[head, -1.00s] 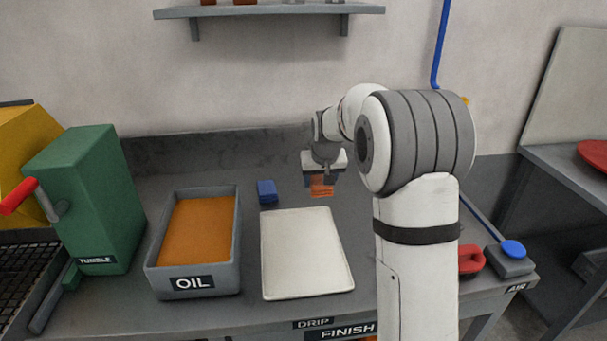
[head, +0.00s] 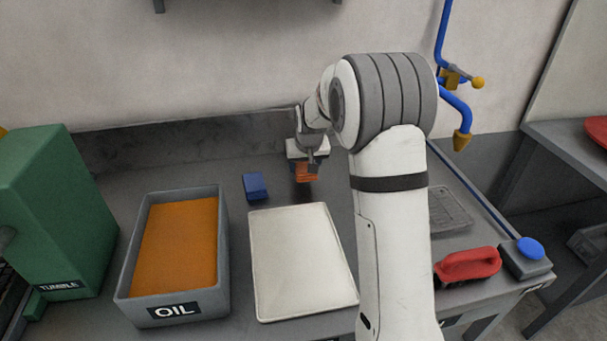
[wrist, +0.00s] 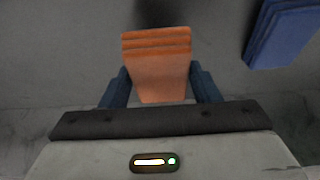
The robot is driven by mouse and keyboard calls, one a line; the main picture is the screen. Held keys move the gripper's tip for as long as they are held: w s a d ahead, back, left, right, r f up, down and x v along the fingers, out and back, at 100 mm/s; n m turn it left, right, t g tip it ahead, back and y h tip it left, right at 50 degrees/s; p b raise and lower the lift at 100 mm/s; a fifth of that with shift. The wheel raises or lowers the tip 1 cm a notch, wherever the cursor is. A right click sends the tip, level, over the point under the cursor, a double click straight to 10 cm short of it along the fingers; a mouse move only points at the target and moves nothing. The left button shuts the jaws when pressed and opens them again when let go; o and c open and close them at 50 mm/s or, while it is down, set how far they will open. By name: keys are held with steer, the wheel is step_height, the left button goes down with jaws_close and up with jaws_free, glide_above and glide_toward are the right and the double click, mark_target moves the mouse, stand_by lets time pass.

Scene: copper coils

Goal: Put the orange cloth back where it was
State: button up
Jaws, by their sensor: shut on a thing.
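The orange cloth (wrist: 158,75) is a folded, layered pad held between the two blue fingers of my gripper (wrist: 156,88) in the wrist view. In the head view the orange cloth (head: 307,172) hangs under my gripper (head: 306,168), at the back of the bench, behind the pale tray. A dark shadow lies on the bench below it, and the cloth looks slightly above the surface. A folded blue cloth (head: 255,186) lies on the bench to its left; it also shows at the upper right of the wrist view (wrist: 283,32).
A pale drip tray (head: 300,262) lies in front, with the OIL bin (head: 125,290) to its left and a green TUMBLE machine (head: 50,215) beyond. On the right are a red-handled tool (head: 468,264) and a blue button box (head: 525,258).

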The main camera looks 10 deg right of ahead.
steer(key=shift+f, duration=1.7)
steer(key=shift+s, duration=0.1)
steer(key=shift+f, duration=0.2)
steer(key=o, duration=1)
